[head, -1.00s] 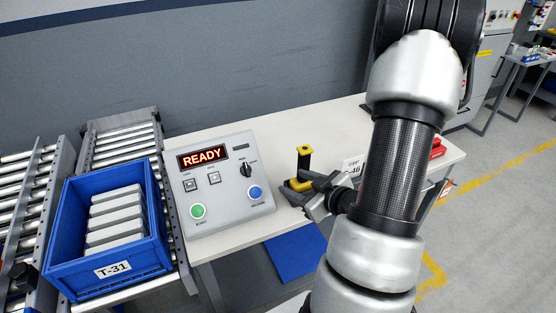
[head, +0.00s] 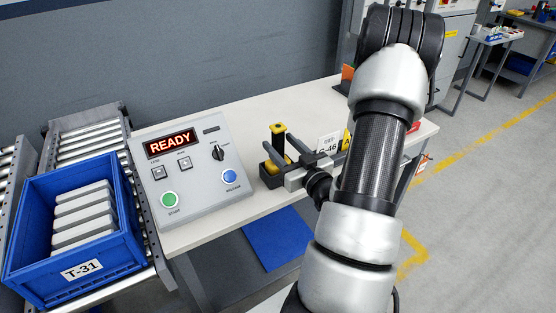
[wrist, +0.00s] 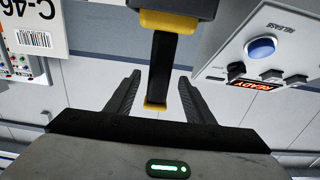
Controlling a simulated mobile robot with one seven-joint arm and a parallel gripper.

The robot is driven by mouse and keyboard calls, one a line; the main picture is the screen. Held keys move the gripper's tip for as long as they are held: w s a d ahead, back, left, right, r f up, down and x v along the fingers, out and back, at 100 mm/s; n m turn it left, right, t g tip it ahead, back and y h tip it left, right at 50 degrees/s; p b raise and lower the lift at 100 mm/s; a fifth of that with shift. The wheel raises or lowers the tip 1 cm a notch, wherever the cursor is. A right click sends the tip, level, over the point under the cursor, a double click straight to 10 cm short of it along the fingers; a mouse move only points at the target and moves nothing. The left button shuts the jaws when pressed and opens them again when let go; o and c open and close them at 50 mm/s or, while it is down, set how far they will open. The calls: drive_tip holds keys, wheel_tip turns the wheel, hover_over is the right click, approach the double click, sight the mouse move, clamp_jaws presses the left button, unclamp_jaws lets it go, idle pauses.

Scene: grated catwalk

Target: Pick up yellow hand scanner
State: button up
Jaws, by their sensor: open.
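The yellow hand scanner (head: 279,143), yellow with a black grip, stands on the white bench right of the control box in the head view. In the wrist view its black grip with yellow ends (wrist: 161,72) reaches down between the fingers. My gripper (head: 278,160) is at the scanner in the head view and partly covers its lower part. In the wrist view my gripper (wrist: 158,88) is open, one finger on each side of the grip, with a gap visible on both sides.
The control box (head: 195,178) with a READY display stands close on the left. A C-46 label card (head: 327,145) stands just right of the scanner. A blue bin (head: 127,262) marked T-31 holds several grey blocks on the roller conveyor (head: 80,143). Bare bench (head: 270,108) lies behind.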

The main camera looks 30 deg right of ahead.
sight(271, 133)
drive_tip(key=shift+w+d+r+p, duration=0.1)
drive_tip(key=shift+w+d+p, duration=0.1)
drive_tip(key=shift+w, duration=1.35)
drive_tip(key=shift+w+d+p, duration=0.1)
drive_tip(key=shift+w+p, duration=0.1)
drive_tip(key=shift+w, duration=1.35)
drive_tip(key=shift+c, duration=0.3)
clamp_jaws()
